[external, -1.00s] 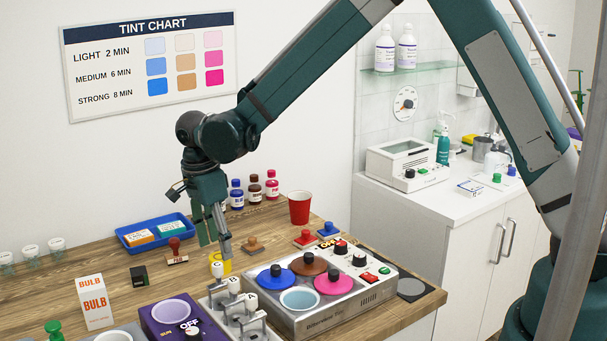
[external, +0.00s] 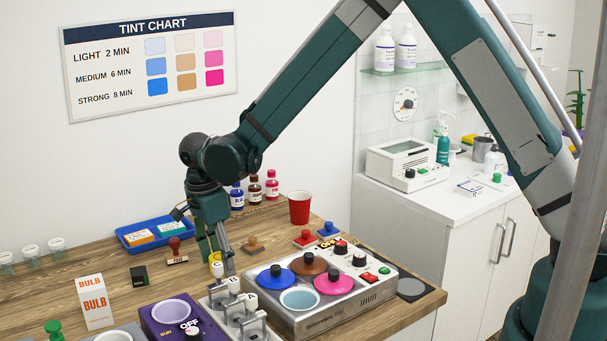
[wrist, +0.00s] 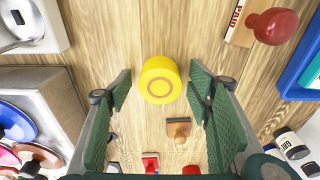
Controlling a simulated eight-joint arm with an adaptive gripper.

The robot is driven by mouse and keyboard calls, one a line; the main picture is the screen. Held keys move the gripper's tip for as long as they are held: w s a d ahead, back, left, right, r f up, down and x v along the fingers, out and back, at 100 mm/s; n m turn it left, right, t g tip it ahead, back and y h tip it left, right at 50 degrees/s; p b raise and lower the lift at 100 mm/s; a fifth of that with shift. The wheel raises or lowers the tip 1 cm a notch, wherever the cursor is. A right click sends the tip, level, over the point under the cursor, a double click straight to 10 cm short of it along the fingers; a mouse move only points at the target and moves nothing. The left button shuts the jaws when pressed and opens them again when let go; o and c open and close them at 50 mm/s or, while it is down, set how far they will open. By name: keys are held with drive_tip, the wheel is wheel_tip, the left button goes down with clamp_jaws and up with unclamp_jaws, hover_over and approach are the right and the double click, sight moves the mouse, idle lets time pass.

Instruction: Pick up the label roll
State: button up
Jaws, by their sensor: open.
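The label roll appears to be the yellow round piece with a tan ring on top (wrist: 160,80). It stands on the wooden counter and shows in the wrist view between my fingertips, with gaps on both sides. In the external view the yellow roll (external: 215,257) is partly hidden by my fingers and a white lever knob in front. My gripper (wrist: 160,90) is open, pointing down over the roll, one finger to each side. In the external view my gripper (external: 218,262) is low near the counter, behind the metal levers. It holds nothing.
A wooden stamp (wrist: 179,129) lies close by the roll. A red-knobbed stamp (external: 175,250) and blue tray (external: 128,240) are to the left. The metal warmer (external: 345,308) and levers (external: 240,312) stand in front. A red cup (external: 299,208) stands behind to the right.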

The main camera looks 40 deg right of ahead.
drive_tip(key=c, duration=1)
drive_tip(key=shift+r, duration=0.15)
drive_tip(key=shift+r, duration=4.9)
